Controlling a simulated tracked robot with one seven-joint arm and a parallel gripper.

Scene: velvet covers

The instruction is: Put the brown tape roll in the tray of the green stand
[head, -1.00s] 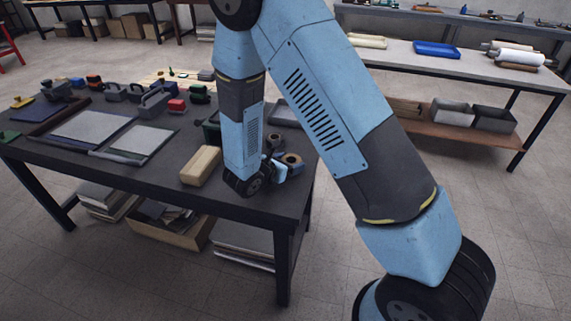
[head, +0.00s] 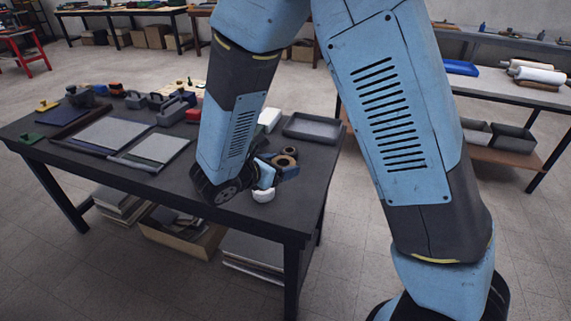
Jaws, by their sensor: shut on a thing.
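My gripper (head: 279,173) is low over the right end of the dark table, partly hidden by my own wrist. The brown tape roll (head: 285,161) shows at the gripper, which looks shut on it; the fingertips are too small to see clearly. Another brownish roll shape (head: 291,150) shows just behind it. A white round thing (head: 263,195) sits in front of the gripper, near the front edge. I cannot make out the green stand or its tray; my arm covers part of the tabletop.
The dark table (head: 130,180) carries a grey tray (head: 312,127) behind the gripper, a pale block (head: 269,119), and flat panels (head: 115,132) with several tools on the left.

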